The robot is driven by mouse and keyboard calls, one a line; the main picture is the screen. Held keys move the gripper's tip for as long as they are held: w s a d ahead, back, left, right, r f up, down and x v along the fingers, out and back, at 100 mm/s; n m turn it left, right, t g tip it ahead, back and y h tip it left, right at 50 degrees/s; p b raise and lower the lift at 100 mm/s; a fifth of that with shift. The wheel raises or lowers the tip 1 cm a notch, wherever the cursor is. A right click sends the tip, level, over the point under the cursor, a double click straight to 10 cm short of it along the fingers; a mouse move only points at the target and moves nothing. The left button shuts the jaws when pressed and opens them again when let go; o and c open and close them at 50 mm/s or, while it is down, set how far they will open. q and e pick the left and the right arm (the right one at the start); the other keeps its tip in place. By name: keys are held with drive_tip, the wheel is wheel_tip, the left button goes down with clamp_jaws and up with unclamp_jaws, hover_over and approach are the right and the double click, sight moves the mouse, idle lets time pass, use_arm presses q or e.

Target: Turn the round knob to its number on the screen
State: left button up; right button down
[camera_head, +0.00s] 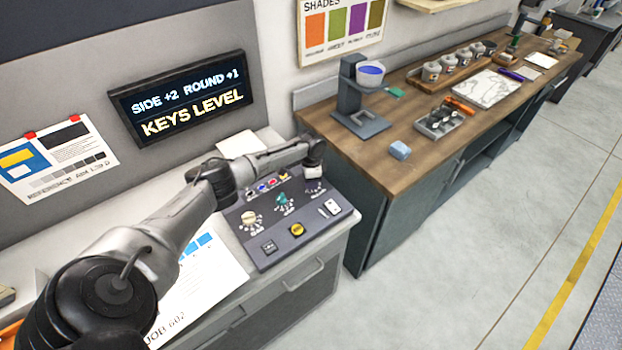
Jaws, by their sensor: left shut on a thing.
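The control panel (287,240) lies on the grey cabinet top. Its row of dials holds a beige knob (249,218) at left and a teal knob (282,200) in the middle. A third dial at right is mostly hidden under my left gripper (315,177), with small white marks around it. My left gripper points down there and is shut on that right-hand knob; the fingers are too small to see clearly. I cannot tell the shape of this knob or where it points. The screen (180,97) reads "SIDE +2 ROUND +1" and "KEYS LEVEL". My right gripper is out of view.
Small coloured buttons (262,187) line the panel's back edge. A yellow button (297,230) and a white switch (331,207) sit towards its front and right. A job sheet (212,268) lies left of the panel. A wooden workbench (370,160) stands to the right.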

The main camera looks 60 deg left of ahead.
use_arm(q)
drive_tip(key=shift+r+m, duration=0.1)
drive_tip(key=shift+m, duration=0.3)
drive_tip(key=o, duration=0.9)
wheel_tip(320, 180, up, 14)
drive_tip(key=shift+f+p, duration=0.1)
drive_tip(key=shift+p, duration=0.3)
idle(0.7)
